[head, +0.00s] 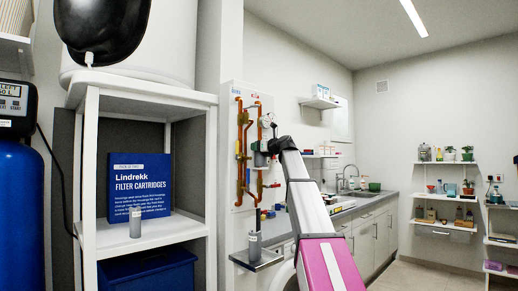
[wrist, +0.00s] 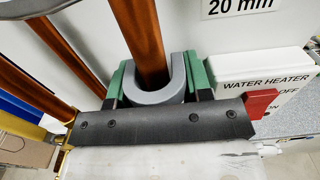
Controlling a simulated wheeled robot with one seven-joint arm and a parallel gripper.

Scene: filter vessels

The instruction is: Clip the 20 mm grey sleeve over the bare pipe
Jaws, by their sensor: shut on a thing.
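In the wrist view, the grey sleeve (wrist: 172,94) is a thick U-shaped piece held between the green pads of my gripper (wrist: 160,80). A copper pipe (wrist: 151,40) runs through the hollow of the U, whose open side faces away from my gripper. The sleeve is around part of the pipe; I cannot tell whether it is fully seated. A "20 mm" label (wrist: 238,8) is on the wall behind. In the head view, my gripper (head: 262,152) is at the copper pipework (head: 240,150) on a white wall panel, and the sleeve is too small to make out.
A white "WATER HEATER" box (wrist: 262,85) with a red switch (wrist: 261,103) sits close right of my gripper. More copper pipes (wrist: 52,75) run on the left. A grey cylinder (head: 254,246) stands on a small shelf below; another (head: 135,222) stands on the white rack (head: 90,190).

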